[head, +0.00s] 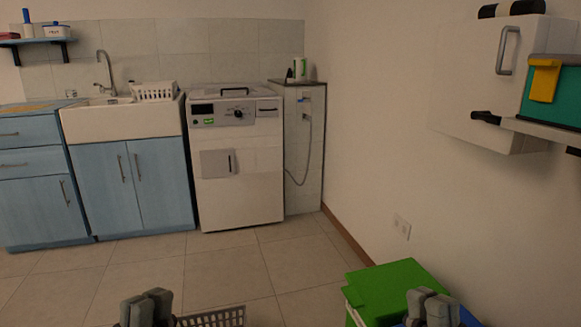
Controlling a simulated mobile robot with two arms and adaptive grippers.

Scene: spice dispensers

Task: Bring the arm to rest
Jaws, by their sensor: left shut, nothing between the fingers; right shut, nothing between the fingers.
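My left gripper (147,306) shows at the bottom edge, left of the middle. Its grey fingers are shut with nothing between them. My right gripper (433,304) shows at the bottom right, in front of a green box. Its fingers are also shut and empty. Most of both arms is below the picture and hidden. No spice dispenser can be made out in this view.
A green box (398,281) is at the lower right, close to my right gripper. A light basket (213,318) is beside my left gripper. A white washing machine (238,180), blue cabinets (128,190) and a sink stand at the back. The tiled floor (215,263) between is clear.

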